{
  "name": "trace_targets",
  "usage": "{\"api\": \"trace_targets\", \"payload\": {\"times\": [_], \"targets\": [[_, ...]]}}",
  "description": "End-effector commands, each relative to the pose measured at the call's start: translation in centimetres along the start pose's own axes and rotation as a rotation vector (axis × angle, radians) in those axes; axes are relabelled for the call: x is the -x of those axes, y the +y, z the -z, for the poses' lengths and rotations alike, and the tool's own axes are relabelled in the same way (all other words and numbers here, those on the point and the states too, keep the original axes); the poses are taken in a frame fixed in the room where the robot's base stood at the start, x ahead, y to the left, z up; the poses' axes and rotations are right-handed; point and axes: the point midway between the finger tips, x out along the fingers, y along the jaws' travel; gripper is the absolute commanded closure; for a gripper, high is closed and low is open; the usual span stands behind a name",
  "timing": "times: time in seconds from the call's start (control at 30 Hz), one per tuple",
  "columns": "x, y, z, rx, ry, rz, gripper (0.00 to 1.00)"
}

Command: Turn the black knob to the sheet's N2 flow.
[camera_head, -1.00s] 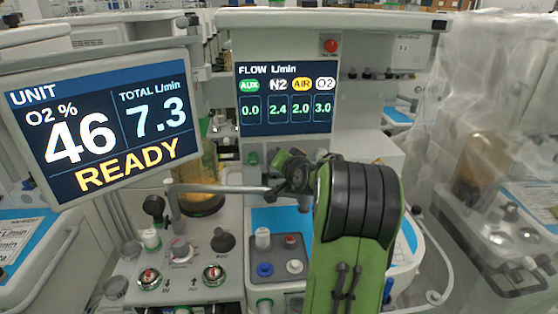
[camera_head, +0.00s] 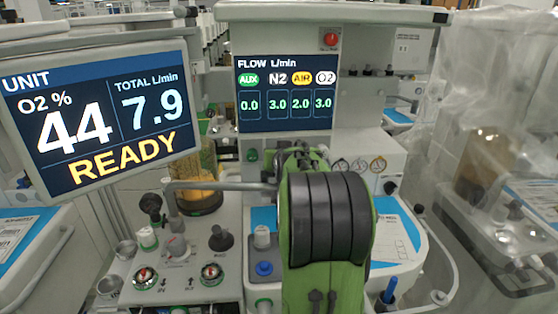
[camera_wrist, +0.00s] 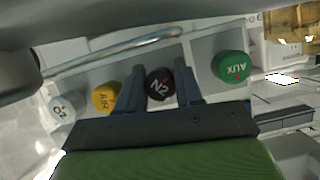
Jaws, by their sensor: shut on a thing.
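The black N2 knob (camera_wrist: 160,84) sits in a row of knobs in the wrist view, between the yellow AIR knob (camera_wrist: 106,97) and the green AUX knob (camera_wrist: 231,67). My gripper (camera_wrist: 159,86) is shut on the black knob, one finger on each side. In the head view my green and black arm hides the knob and my fingers. The flow display (camera_head: 285,95) reads AUX 0.0, N2 3.0, AIR 2.0, O2 3.0. The unit screen (camera_head: 100,118) reads O2 44 %, total 7.9 L/min, READY. I cannot make out a sheet with an N2 flow.
A white O2 knob (camera_wrist: 62,108) is at the row's left end in the wrist view. A grey bar (camera_wrist: 120,50) runs close to the knobs. A plastic-covered cart (camera_head: 490,190) stands at the right in the head view.

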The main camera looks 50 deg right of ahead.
Motion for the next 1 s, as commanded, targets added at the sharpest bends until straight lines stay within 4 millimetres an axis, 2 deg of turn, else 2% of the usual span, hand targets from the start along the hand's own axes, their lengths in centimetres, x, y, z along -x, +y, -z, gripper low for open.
{"api": "trace_targets", "payload": {"times": [0.3,0.73,0.77,0.8,1.0], "targets": [[-0.02,-0.01,-0.14,0.086,-0.003,-0.034,0.95],[-0.01,0.03,-0.13,0.093,-0.004,-0.039,0.95],[-0.02,0.03,-0.14,0.093,-0.004,-0.039,0.62],[-0.02,0.03,-0.14,0.093,-0.004,-0.039,0.56],[-0.01,0.02,-0.08,0.093,-0.003,-0.038,0.56]]}}
